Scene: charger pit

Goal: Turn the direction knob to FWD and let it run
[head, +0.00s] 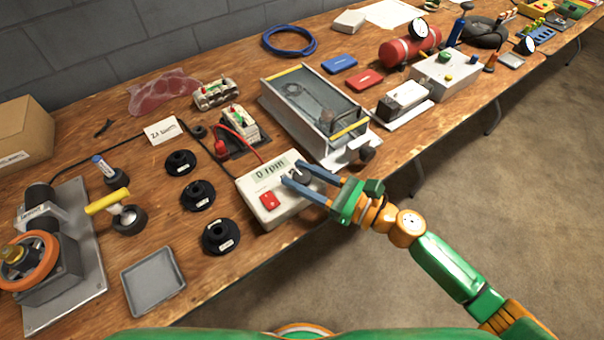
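A white control box (262,207) stands near the table's front edge. Its display (270,170) reads "0 rpm". A red button (269,201) sits on its left part. A dark round knob (301,177) with a light pointer mark sits on its right part. My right gripper (292,173) reaches in from the right, its two blue fingers apart on either side of the knob. I cannot tell whether they touch it. The fingers partly cover the knob, and I cannot read any direction labels. My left gripper is out of view.
Right behind the box stands a clear-topped tank (315,105). Black round parts (220,235) lie left of the box, near an empty grey tray (153,280). A motor rig with an orange wheel (28,262) stands at far left. A red cable (240,141) runs behind the box.

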